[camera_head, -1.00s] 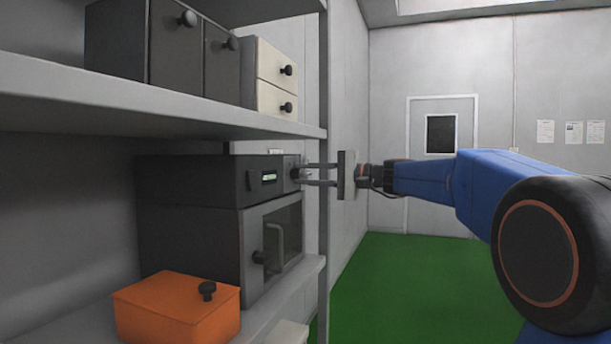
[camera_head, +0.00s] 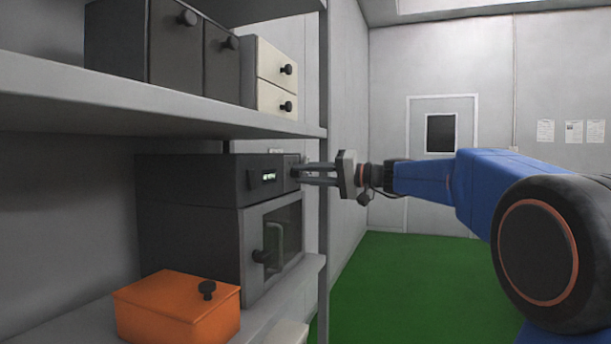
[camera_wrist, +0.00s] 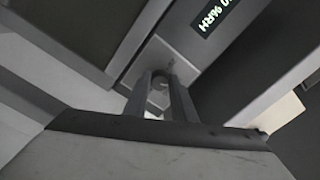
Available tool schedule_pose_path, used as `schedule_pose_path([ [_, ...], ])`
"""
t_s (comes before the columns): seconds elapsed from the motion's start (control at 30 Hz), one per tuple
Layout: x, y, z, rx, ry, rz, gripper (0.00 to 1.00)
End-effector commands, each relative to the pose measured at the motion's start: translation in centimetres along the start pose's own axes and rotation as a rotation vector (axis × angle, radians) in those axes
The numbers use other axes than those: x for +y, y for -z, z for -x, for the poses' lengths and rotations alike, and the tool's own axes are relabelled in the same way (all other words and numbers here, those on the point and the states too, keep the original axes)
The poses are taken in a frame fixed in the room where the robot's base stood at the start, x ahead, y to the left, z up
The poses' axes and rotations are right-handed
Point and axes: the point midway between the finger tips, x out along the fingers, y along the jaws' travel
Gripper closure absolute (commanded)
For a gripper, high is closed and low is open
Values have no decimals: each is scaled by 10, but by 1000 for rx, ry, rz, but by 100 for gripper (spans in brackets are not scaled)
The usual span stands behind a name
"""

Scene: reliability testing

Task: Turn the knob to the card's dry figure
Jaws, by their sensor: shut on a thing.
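The dark grey chamber (camera_head: 190,185) stands on the lower shelf, with a small lit display (camera_head: 268,177) on its upper front. I cannot make out a card with a dry figure.
An orange box (camera_head: 170,310) with a black knob sits in front of the chamber. The chamber's door handle (camera_head: 275,246) is below the display. The upper shelf (camera_head: 150,104) and the shelf post (camera_head: 323,220) are close to my gripper. Green floor (camera_head: 400,285) is clear at right.

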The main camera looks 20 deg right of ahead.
Motion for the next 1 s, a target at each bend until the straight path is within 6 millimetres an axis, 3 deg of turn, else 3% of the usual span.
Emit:
schedule_pose_path([
  [0.37,2,-1,0,-3,-2,1,99],
  [0.4,2,-1,0,-3,-2,1,67],
  [0.43,2,-1,0,-3,-2,1,60],
  [0.77,1,0,1,-1,-1,2,58],
  [1.0,0,1,23,2,-2,3,58],
])
